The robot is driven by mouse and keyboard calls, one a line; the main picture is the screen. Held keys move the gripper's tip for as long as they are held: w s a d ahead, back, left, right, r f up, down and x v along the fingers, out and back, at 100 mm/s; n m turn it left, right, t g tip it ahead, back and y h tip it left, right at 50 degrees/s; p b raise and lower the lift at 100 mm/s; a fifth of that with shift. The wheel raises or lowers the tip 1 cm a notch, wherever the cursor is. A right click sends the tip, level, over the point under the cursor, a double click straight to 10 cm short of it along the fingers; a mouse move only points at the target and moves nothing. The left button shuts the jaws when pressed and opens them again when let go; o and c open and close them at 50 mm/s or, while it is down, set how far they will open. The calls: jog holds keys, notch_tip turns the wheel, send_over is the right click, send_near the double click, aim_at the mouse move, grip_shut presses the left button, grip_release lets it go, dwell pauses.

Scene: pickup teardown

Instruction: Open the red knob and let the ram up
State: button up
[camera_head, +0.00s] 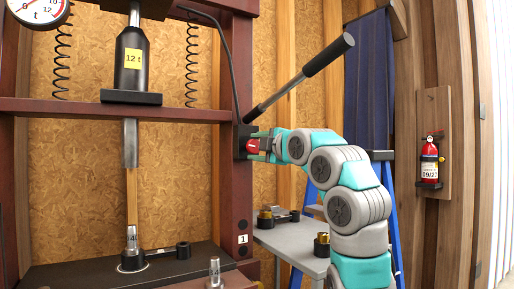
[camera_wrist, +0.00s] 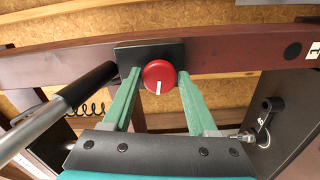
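The red knob (camera_wrist: 158,76) is round, with a white line pointing down toward me in the wrist view, on a dark block (camera_wrist: 128,52). The ram (camera_head: 130,143) is a silver rod hanging below the black 12 t cylinder (camera_head: 131,62). Its lower end is well above a small metal part (camera_head: 132,240) on the press bed.
A pump lever (camera_head: 300,78) with a black grip slants up right from the block, close above my arm. A gauge (camera_head: 40,8) is at top left. A grey table (camera_head: 290,238) with parts and a blue ladder stand behind my arm. A fire extinguisher (camera_head: 429,162) hangs at right.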

jog(key=o, duration=0.3)
jog(key=b+v, duration=0.4)
jog(key=v, duration=0.3)
jog(key=shift+s+d, duration=0.25)
jog(key=shift+s, duration=0.05)
jog(key=shift+s, duration=0.1)
